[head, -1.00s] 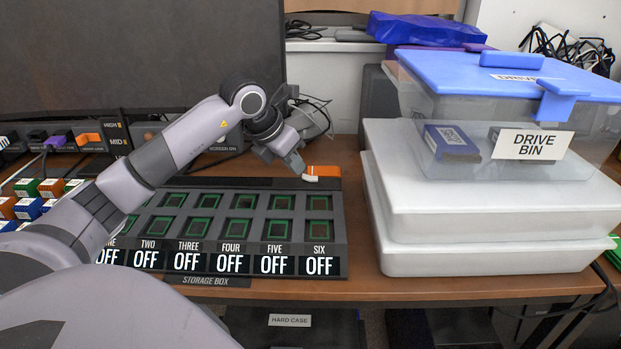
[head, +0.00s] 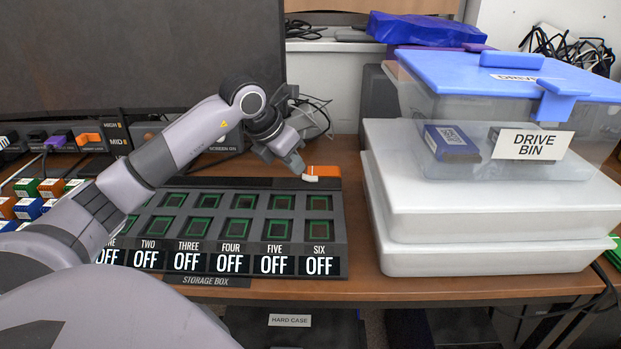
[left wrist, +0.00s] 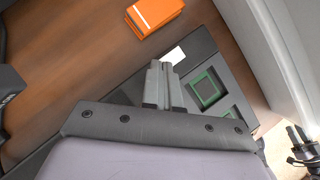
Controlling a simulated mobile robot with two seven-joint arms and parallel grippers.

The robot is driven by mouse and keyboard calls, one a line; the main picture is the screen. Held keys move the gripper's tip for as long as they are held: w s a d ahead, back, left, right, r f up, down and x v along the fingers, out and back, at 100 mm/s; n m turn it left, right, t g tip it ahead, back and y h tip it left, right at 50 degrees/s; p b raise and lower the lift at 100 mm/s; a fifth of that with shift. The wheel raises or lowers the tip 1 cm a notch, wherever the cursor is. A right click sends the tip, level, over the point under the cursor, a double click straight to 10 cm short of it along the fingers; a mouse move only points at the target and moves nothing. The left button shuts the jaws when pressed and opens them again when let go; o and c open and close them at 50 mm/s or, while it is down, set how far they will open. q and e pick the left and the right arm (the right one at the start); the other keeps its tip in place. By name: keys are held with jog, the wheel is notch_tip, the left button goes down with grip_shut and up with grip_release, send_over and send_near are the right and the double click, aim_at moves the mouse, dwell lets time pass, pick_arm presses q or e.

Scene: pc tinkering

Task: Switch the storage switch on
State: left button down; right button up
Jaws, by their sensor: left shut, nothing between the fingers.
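The storage box (head: 182,281) is a dark sloped unit on the desk, with rows of green-edged slots and OFF displays (head: 319,265) along its front. A small white piece (head: 311,179) shows at its back right edge. It also shows in the left wrist view (left wrist: 175,55), just beyond the fingertips; I cannot tell whether it is the storage switch. An orange block (head: 325,171) is beside it, and it lies on the wood in the left wrist view (left wrist: 155,14). My left gripper (head: 299,170) is shut and empty, at or just above the white piece; contact is unclear. My right gripper is out of view.
White boxes (head: 490,262) carrying a clear drive bin (head: 430,110) with a blue lid stand close on the right. A large dark screen (head: 140,55) is behind my left arm. Colored blocks (head: 50,187) stand at left. Some bare desk shows behind the storage box.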

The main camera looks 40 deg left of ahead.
pick_arm(q)
jog(key=shift+f+b, duration=0.8)
jog(key=shift+f, duration=0.2)
jog(key=shift+r, duration=0.1)
notch_tip(320, 180, up, 6)
jog(key=p, duration=0.5)
jog(key=v, duration=0.7)
dwell(0.3)
